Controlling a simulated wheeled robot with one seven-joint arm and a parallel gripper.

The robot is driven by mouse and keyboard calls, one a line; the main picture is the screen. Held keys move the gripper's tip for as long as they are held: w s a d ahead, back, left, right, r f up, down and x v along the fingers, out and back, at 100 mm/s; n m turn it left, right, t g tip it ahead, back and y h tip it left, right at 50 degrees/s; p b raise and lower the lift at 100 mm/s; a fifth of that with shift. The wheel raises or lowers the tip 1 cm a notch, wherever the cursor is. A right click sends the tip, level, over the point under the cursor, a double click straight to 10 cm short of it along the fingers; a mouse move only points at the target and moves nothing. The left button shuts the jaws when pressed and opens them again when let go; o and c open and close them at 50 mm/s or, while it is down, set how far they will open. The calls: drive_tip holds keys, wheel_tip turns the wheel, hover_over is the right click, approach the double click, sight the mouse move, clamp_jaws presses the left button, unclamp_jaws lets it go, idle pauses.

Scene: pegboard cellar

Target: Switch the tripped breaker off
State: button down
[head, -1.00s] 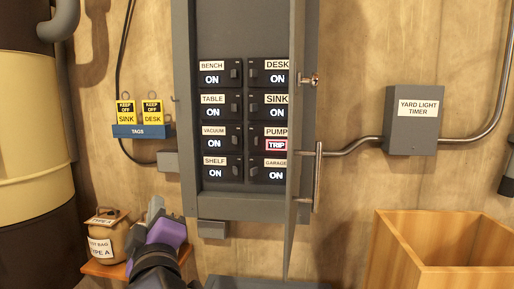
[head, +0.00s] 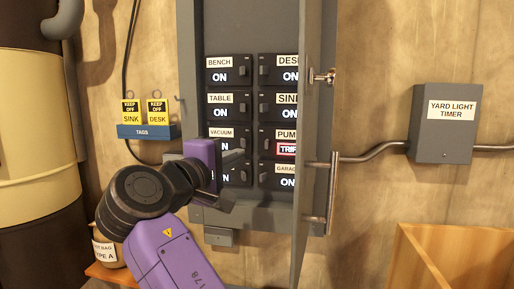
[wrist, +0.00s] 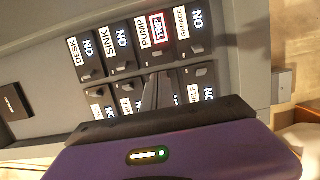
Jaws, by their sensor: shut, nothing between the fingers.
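The tripped PUMP breaker (head: 279,143) is in the right column of the open grey panel, third row down, with a red-framed TRIP display. The door edge partly covers its right end. In the wrist view the PUMP breaker (wrist: 157,28) shows TRIP, between SINK and GARAGE. My gripper (head: 242,153) is shut and empty, in front of the VACUUM and SHELF breakers, its tips pointing toward the PUMP breaker's switch side. In the wrist view my gripper (wrist: 158,90) has its fingertips just below the PUMP breaker; I cannot tell whether they touch it.
The other breakers, such as DESK (head: 279,69) and TABLE (head: 220,104), read ON where legible. The panel door (head: 315,130) stands open at the right with a bar handle. KEEP OFF tags (head: 143,112) hang at left. The yard light timer (head: 446,125) and a wooden crate (head: 450,255) are at right.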

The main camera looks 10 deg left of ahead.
sight(267, 144)
drive_tip(key=shift+p+x, duration=1.2)
drive_tip(key=shift+x, duration=3.8)
